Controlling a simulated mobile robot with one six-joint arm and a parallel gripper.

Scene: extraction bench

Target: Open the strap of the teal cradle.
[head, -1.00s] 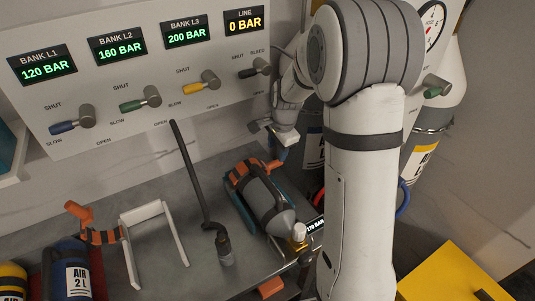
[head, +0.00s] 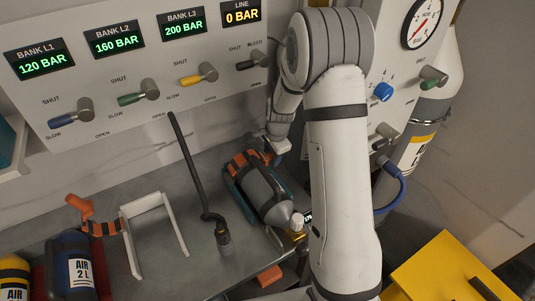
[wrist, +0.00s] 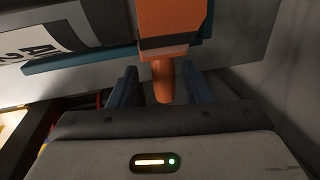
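The teal cradle (head: 238,197) lies on the bench right of centre in the head view and holds a grey cylinder (head: 264,193). An orange strap (head: 239,163) crosses the cylinder's far end and looks closed. My gripper (head: 277,146) is at the strap's right side in the head view; its fingertips are hard to make out there. In the wrist view the strap's orange lever (wrist: 163,85) points down between the two dark fingers of my gripper (wrist: 161,88). The fingers are apart, with a gap on each side of the lever. The cradle's teal edge (wrist: 80,58) shows behind.
A dark hose (head: 188,160) with a fitting stands left of the cradle. The valve panel (head: 130,75) rises behind. A yellow box (head: 440,270) is front right.

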